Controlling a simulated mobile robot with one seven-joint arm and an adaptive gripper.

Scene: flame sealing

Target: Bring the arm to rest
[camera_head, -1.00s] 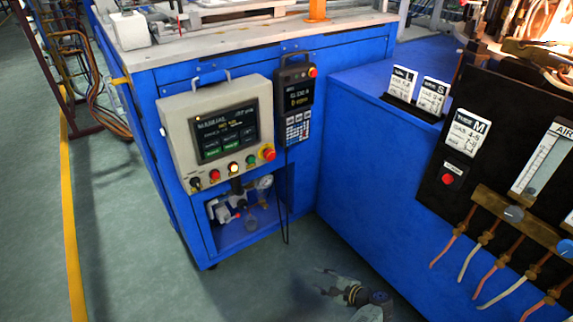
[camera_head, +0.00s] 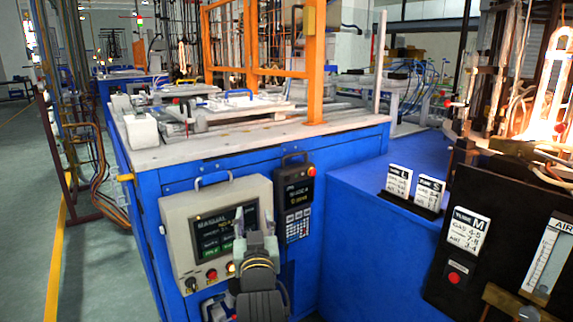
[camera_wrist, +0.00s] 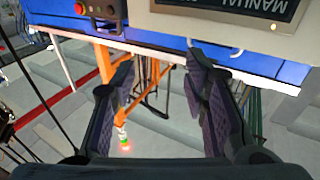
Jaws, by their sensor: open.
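My gripper (camera_head: 254,222) is raised in front of the beige control panel (camera_head: 178,225) in the head view, covering part of its screen and buttons. Its two fingers point up and stand apart. In the wrist view my gripper (camera_wrist: 168,95) shows two dark ridged pads with a wide empty gap between them. Nothing is held. I cannot tell the exact distance between the fingers and the panel.
A handheld pendant (camera_head: 297,200) hangs right of the panel on the blue cabinet (camera_head: 340,150). L and S cards (camera_head: 414,190) stand on the blue bench at right. A black gas panel (camera_head: 505,225) and a bright flame (camera_head: 548,125) are farther right. Open floor (camera_head: 95,270) lies left.

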